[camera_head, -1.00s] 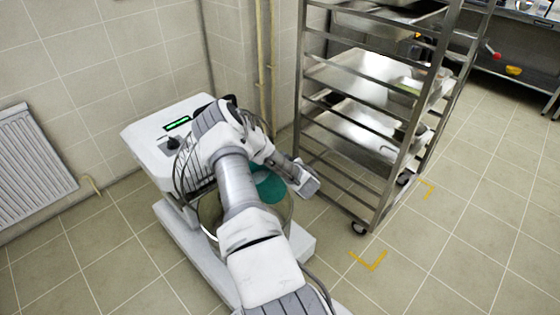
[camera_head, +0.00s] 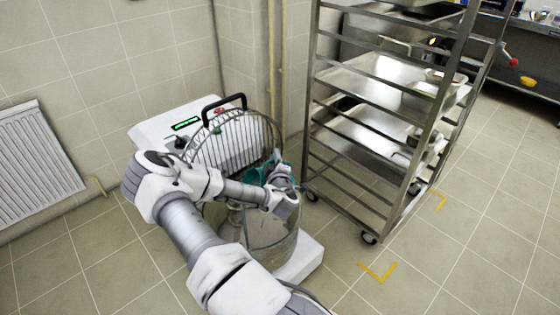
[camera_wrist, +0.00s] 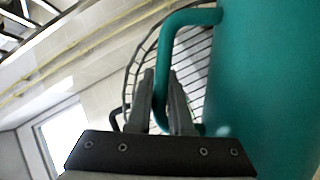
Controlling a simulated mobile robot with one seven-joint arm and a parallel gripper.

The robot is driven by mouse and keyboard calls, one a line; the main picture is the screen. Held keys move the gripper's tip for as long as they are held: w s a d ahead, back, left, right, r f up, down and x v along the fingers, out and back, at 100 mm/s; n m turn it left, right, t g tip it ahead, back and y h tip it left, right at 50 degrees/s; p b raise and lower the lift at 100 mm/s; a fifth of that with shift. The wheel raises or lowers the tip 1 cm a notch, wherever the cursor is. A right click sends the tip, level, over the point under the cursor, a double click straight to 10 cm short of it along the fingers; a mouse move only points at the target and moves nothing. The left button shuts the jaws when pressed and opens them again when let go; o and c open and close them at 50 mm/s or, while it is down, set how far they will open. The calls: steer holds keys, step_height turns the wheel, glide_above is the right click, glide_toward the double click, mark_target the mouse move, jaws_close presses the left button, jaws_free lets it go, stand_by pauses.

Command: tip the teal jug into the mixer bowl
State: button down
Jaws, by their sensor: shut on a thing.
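The teal jug (camera_head: 254,175) is held over the mixer bowl (camera_head: 270,232), partly hidden behind my wrist in the head view. In the wrist view the jug (camera_wrist: 265,80) fills the right side, with its handle (camera_wrist: 185,18) facing my gripper (camera_wrist: 163,80). The two fingers are shut on the handle. In the head view my gripper (camera_head: 281,178) is above the bowl, near its right side. The bowl is shiny metal and my arm crosses in front of it. The jug's mouth and contents are hidden, and its exact tilt is hard to tell.
The white mixer (camera_head: 160,132) stands by the wall, its wire guard (camera_head: 232,140) rising behind the bowl. A metal tray rack (camera_head: 398,150) stands close on the right. A radiator (camera_head: 38,160) is at the left. The floor at the front right is clear.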

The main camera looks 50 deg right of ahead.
mark_target(261, 173)
steer(key=shift+w+a+f+n+t+h+b, duration=0.2)
steer(key=shift+w+a+f+n+b, duration=0.15)
steer(key=shift+a+n+b, duration=0.45)
steer(key=shift+w+a+f+n+t+h+b, duration=0.1)
steer(key=shift+w+a+f+n+h+b, duration=0.2)
steer(key=shift+a+b, duration=0.8)
steer(key=shift+w+a+f+n+t+h+b, duration=0.1)
steer(key=shift+w+a+f+n+b, duration=0.35)
steer(key=shift+b, duration=0.8)
steer(key=shift+w+a+r+n+t+h+b, duration=0.15)
steer(key=shift+w+a+n+b, duration=0.1)
steer(key=shift+a+n+b, duration=0.5)
steer(key=shift+w+a+r+n+t+h+b, duration=0.1)
steer(key=shift+w+a+r+n+t+b, duration=0.15)
steer(key=shift+a+n+b, duration=0.5)
steer(key=shift+w+a+r+n+t+h+b, duration=0.15)
steer(key=shift+w+a+n+b, duration=0.25)
steer(key=shift+a, duration=0.55)
steer(key=w+a+f+n+t+b, duration=0.2)
steer(key=a+n, duration=0.3)
steer(key=w+a+f+n+t+y+b, duration=0.1)
steer(key=w+a+f+n+t+b, duration=0.1)
steer(key=a+n, duration=0.4)
steer(key=shift+f, duration=0.45)
steer(key=shift+a, duration=0.1)
